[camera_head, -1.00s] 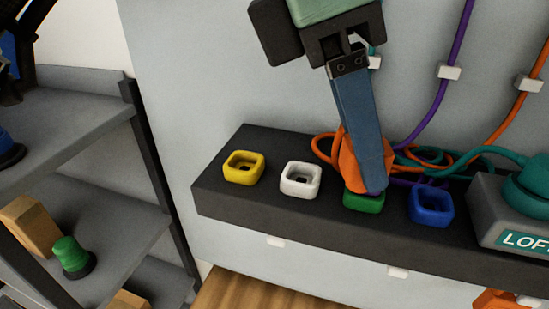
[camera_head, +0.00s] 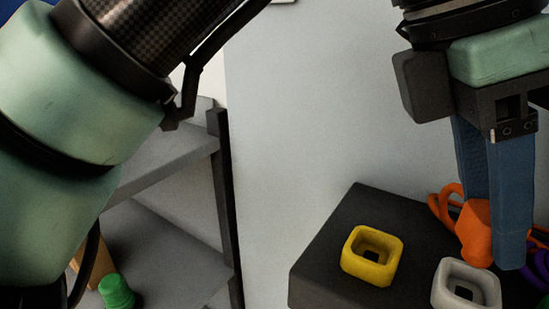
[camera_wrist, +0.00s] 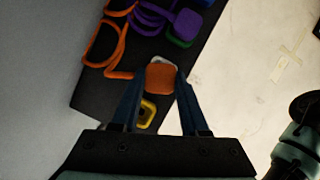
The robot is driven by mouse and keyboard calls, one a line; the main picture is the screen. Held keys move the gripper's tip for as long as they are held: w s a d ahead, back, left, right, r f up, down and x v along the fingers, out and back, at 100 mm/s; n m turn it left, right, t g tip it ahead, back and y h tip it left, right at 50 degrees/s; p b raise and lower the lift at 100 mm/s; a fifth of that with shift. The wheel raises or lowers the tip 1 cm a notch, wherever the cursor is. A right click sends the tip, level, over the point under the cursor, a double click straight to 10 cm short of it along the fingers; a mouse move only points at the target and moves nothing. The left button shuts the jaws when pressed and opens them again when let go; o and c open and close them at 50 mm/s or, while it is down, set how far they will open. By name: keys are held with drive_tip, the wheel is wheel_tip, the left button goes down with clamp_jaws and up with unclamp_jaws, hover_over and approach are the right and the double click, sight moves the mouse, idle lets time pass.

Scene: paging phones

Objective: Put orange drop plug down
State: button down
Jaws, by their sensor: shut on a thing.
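My gripper (camera_head: 493,258) has its two blue fingers shut on the orange drop plug (camera_head: 475,236), with the fingers pointing down. In the wrist view the orange plug (camera_wrist: 160,78) sits between the fingertips, with a bit of white socket showing just beyond it. In the head view the plug is by the white socket (camera_head: 438,291), at the picture's lower right. I cannot tell whether it touches the dark ledge (camera_head: 325,250). The orange cord (camera_wrist: 98,47) lies looped on the ledge.
The yellow socket (camera_head: 371,277) is empty, left of the white one. The wrist view shows a purple plug (camera_wrist: 187,24) over or beside a green socket (camera_wrist: 181,42). A grey shelf (camera_head: 160,165) with a green object (camera_head: 116,292) stands left. My arm covers the upper left.

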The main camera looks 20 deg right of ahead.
sight(478, 249)
drive_tip(key=f+b, duration=0.1)
drive_tip(key=s+f+b, duration=0.1)
drive_tip(key=f, duration=0.1)
drive_tip(key=shift+f+b, duration=0.1)
drive_tip(key=shift+b, duration=0.2)
drive_tip(key=shift+w, duration=0.35)
drive_tip(key=shift+s+f, duration=0.15)
drive_tip(key=shift+f, duration=0.15)
drive_tip(key=shift+c, duration=2.1)
unclamp_jaws()
drive_tip(key=shift+r, duration=0.15)
drive_tip(key=shift+r, duration=0.3)
drive_tip(key=p+v, duration=0.8)
drive_tip(key=v, duration=0.3)
drive_tip(key=shift+a+r, duration=0.2)
drive_tip(key=shift+r, duration=0.15)
